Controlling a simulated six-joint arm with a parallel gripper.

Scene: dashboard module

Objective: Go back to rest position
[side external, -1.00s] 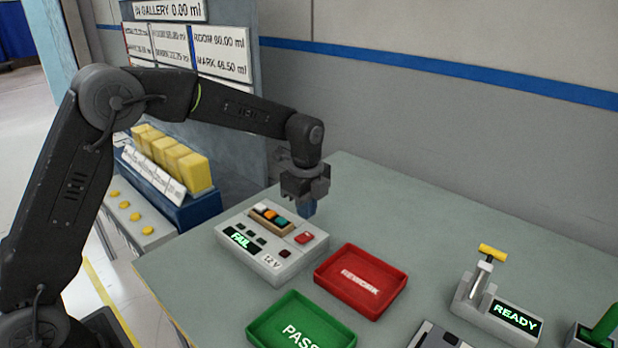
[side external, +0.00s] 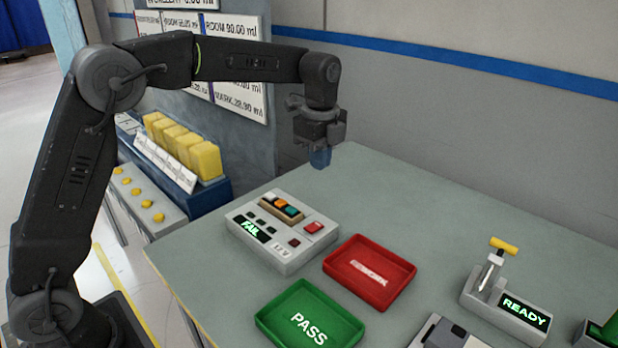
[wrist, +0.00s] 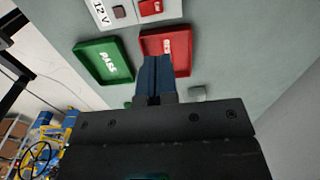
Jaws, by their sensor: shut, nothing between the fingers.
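My gripper (side external: 320,158) hangs above the back of the grey table, fingers pointing down, clear of the table top and above and behind the test box. Its blue fingers are together with nothing between them; they also show in the wrist view (wrist: 154,78), in front of the red tray. The grey test box (side external: 283,233) stands on the table with a lit FAIL display, and coloured blocks sit in its slot.
A red REWORK tray (side external: 370,298) and a green PASS tray (side external: 262,322) stand in front of the test box. A clamp station with a yellow handle (side external: 503,245) reads READY at the right. Yellow blocks (side external: 205,162) stand on a rack at left. The table's back right is clear.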

